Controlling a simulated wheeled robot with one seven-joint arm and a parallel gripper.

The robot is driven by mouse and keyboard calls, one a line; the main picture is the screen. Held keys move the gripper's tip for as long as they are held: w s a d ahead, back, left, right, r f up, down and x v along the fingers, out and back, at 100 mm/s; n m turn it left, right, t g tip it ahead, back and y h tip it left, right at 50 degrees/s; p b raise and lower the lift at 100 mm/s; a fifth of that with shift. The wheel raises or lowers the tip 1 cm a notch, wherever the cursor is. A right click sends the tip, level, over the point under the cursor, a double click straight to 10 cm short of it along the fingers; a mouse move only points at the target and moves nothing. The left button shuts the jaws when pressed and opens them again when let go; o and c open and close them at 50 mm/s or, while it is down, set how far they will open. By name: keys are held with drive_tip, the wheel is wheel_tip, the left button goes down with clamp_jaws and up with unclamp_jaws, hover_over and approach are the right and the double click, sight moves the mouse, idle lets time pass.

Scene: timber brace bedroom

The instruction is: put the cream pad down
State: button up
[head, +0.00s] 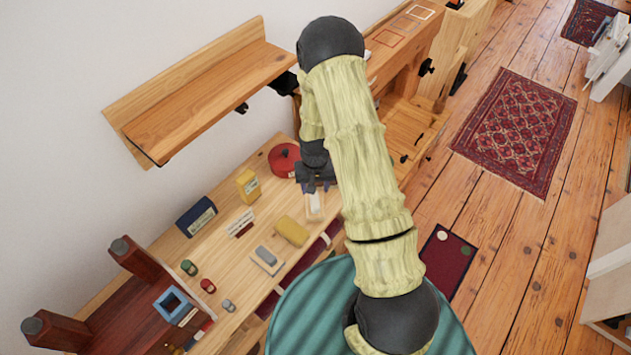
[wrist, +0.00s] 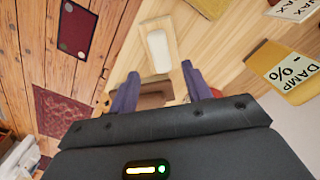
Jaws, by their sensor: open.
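The cream pad (wrist: 158,50) is a pale, rounded oblong lying on a light wooden rectangle (wrist: 149,26) on the bench top in the wrist view. In the head view the pad (head: 314,202) shows small, just below my gripper (head: 318,186). My gripper is open. In the wrist view its two purple-blue fingers (wrist: 160,74) stand apart, with the pad just beyond their tips. I see no contact between pad and fingers. A brown object (wrist: 155,93) shows between the fingers nearer the palm; I cannot tell what it is.
On the bench (head: 262,205) stand a round red tin (head: 284,160), a yellow box (head: 248,185), a dark blue box (head: 197,216), a mustard block (head: 291,231), a grey block on a board (head: 267,259) and small jars. A wooden shelf (head: 205,95) overhangs the back.

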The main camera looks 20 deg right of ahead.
drive_tip(key=shift+r+b, duration=0.4)
drive_tip(key=shift+r, duration=1.35)
drive_tip(key=s+r+n+t, duration=0.1)
drive_tip(key=s+r, duration=0.6)
drive_tip(key=r, duration=0.4)
drive_tip(key=s+r+t, duration=0.1)
drive_tip(key=s+r, duration=0.6)
drive_tip(key=r, duration=0.4)
drive_tip(key=shift+n+t, duration=0.3)
drive_tip(key=shift+n, duration=0.1)
drive_tip(key=shift+d, duration=0.1)
drive_tip(key=shift+s, duration=0.1)
